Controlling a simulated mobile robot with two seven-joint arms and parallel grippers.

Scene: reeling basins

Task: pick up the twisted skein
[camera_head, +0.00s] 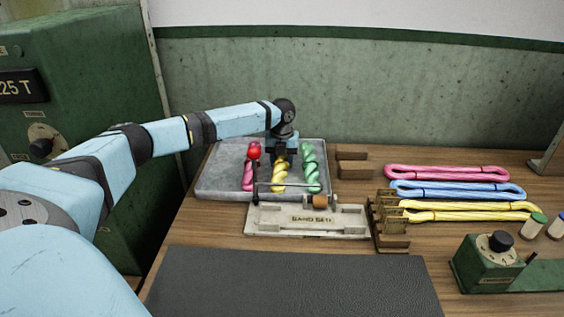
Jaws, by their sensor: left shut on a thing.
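Three twisted skeins lie side by side in a grey tray (212,185) at the back of the table: a pink one (247,177), a yellow one (279,178) and a green one (311,168). My left gripper (281,153) points down at the far end of the yellow twisted skein and is shut on it. The fingertips and that end of the skein are small and partly hidden. I cannot tell whether the skein is lifted off the tray. My right gripper is not in view.
Untwisted pink (447,171), blue (458,189) and yellow (470,211) skeins lie right by wooden pegs. A green dial box (488,262) stands front right. The dark mat (290,282) is clear.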

